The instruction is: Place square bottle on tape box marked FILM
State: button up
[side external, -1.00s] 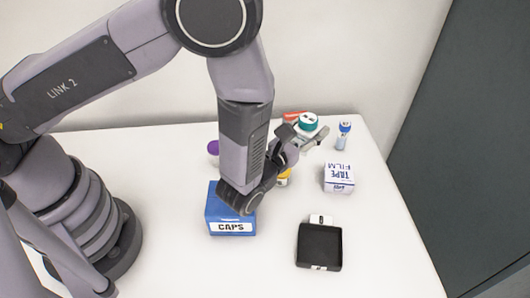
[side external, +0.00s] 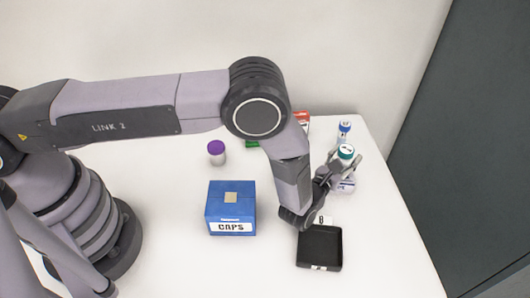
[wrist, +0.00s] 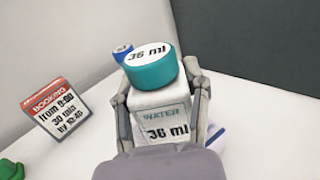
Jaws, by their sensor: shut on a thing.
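The square bottle is white with a teal cap (side external: 346,151) and stands upright in my gripper (side external: 343,168). In the wrist view its label on the square bottle (wrist: 166,122) reads WATER 36 ml, with a finger on each side. My gripper is shut on it. The tape box marked FILM (side external: 343,187) is white and lies directly below the bottle in the side view, mostly covered by bottle and gripper. A white and purple edge of it shows at lower right in the wrist view. I cannot tell whether the bottle touches the box.
A blue CAPS box (side external: 231,212), a purple-capped jar (side external: 217,152) and a black tray (side external: 319,248) stand on the table. A blue-capped vial (side external: 344,131) stands close behind the bottle. A booking sign (wrist: 58,110) and a green object (wrist: 10,170) are to the left in the wrist view.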

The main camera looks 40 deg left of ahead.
jog(key=shift+f, duration=0.1)
jog(key=o, duration=1.1)
jog(key=shift+o, duration=0.2)
